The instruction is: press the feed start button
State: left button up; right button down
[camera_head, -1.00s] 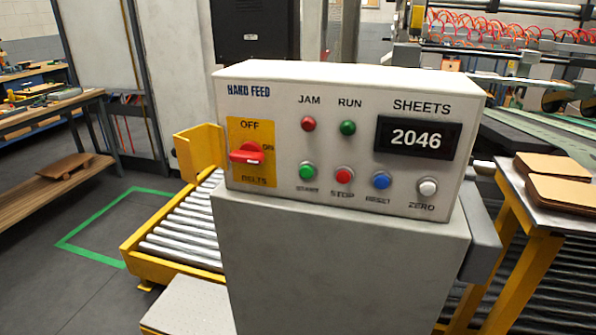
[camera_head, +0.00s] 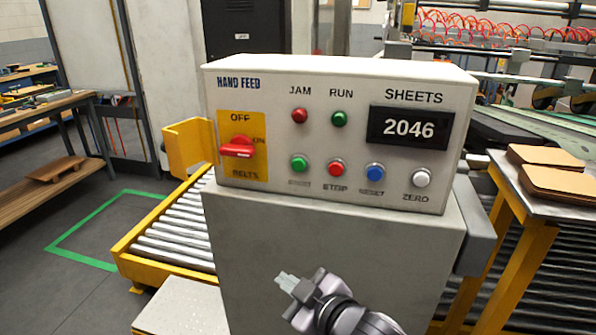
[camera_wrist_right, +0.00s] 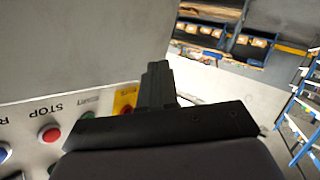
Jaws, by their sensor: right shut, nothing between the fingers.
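The hand feed panel (camera_head: 285,110) stands in the middle of the head view. A green button (camera_head: 299,163) sits at the left of its lower row, its label too blurred to read; the red stop button (camera_head: 336,167) is to its right. My right gripper (camera_head: 287,281) is shut and empty, in front of the cabinet below the panel, apart from the buttons. In the right wrist view its fingers (camera_wrist_right: 157,86) show near the panel, with the green button (camera_wrist_right: 87,115) partly hidden by the gripper body and the red button (camera_wrist_right: 50,133) beside it. My left gripper is out of view.
The panel also has a blue button (camera_head: 375,171), a white zero button (camera_head: 421,177), a red belts knob (camera_head: 237,148) and a display (camera_head: 409,127) reading 2046. A roller conveyor (camera_head: 175,238) lies left of the cabinet; a table with brown sheets (camera_head: 560,183) stands right.

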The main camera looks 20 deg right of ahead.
aim_at(299, 165)
notch_tip(299, 165, up, 16)
jog(key=w+n+t+b, duration=0.1)
jog(key=w+n+t, duration=0.1)
jog(key=n+t, duration=0.1)
jog(key=shift+f+n+h, duration=0.25)
jog(key=shift+n+h, duration=0.05)
jog(key=shift+h, duration=0.1)
jog(key=shift+w, duration=0.15)
jog(key=shift+w+d+b, duration=0.15)
jog(key=shift+w+d, duration=0.65)
jog(key=shift+w, duration=0.4)
jog(key=shift+w+d+b, duration=0.15)
jog(key=shift+w+d, duration=0.7)
jog(key=shift+w, duration=0.35)
jog(key=shift+w+d+b, duration=0.15)
jog(key=shift+w+d, duration=0.65)
jog(key=shift+w, duration=0.4)
jog(key=shift+w+d+p, duration=0.2)
jog(key=shift+w+p, duration=0.1)
jog(key=shift+w, duration=0.05)
